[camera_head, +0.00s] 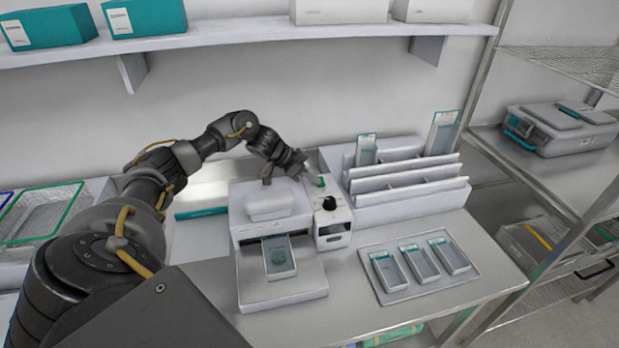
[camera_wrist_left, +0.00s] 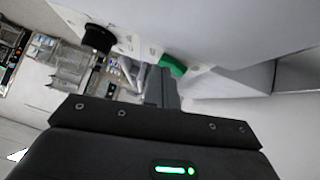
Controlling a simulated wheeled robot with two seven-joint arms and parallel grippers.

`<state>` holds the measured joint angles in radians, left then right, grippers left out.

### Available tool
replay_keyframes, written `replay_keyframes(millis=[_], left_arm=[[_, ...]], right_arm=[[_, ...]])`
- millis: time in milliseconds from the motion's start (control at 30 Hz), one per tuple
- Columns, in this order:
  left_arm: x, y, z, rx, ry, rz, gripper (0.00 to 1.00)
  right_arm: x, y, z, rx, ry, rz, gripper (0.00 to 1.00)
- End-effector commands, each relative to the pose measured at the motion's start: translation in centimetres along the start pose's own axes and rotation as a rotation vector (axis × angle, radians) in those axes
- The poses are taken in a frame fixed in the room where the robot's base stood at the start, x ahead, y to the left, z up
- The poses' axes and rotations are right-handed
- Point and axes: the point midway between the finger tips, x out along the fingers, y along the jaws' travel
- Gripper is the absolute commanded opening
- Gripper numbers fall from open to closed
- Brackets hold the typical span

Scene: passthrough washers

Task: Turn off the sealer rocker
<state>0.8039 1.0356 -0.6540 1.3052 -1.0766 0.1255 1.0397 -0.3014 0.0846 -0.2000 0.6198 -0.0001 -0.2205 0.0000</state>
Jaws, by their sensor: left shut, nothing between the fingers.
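The sealer (camera_head: 262,235) is a white machine on the counter with a narrow control housing (camera_head: 332,226) on its right side. A green rocker (camera_head: 321,182) sits on top of that housing, behind a black knob (camera_head: 329,204). My left gripper (camera_head: 307,173) is shut and empty, just left of the rocker. In the left wrist view the shut fingers (camera_wrist_left: 162,88) are close to the green rocker (camera_wrist_left: 172,66); I cannot tell whether they touch it. The black knob (camera_wrist_left: 98,39) shows to the left there. The rocker's tilt is not clear. My right gripper is not in view.
A white divided rack (camera_head: 405,185) with pouches stands right of the sealer. A pouch (camera_head: 279,258) lies at the sealer's front. A shelf (camera_head: 250,32) with boxes runs above along the wall.

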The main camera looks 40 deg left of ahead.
Motion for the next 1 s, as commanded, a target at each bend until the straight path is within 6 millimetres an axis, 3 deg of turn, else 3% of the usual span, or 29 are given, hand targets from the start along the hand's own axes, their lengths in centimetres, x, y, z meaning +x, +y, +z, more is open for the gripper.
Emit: replay_keyframes(millis=[400, 733, 1000], left_arm=[[-0.5, -1.4, -0.5, -0.002, 0.002, -0.001, 0.00], [-0.6, -1.4, -0.5, -0.002, 0.001, -0.001, 0.00], [-2.3, -0.6, -2.4, 0.000, 0.001, 0.002, 0.00]], right_arm=[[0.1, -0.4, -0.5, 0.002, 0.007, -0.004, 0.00], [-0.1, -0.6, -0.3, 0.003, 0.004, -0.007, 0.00], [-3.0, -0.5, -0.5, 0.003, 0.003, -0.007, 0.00]])
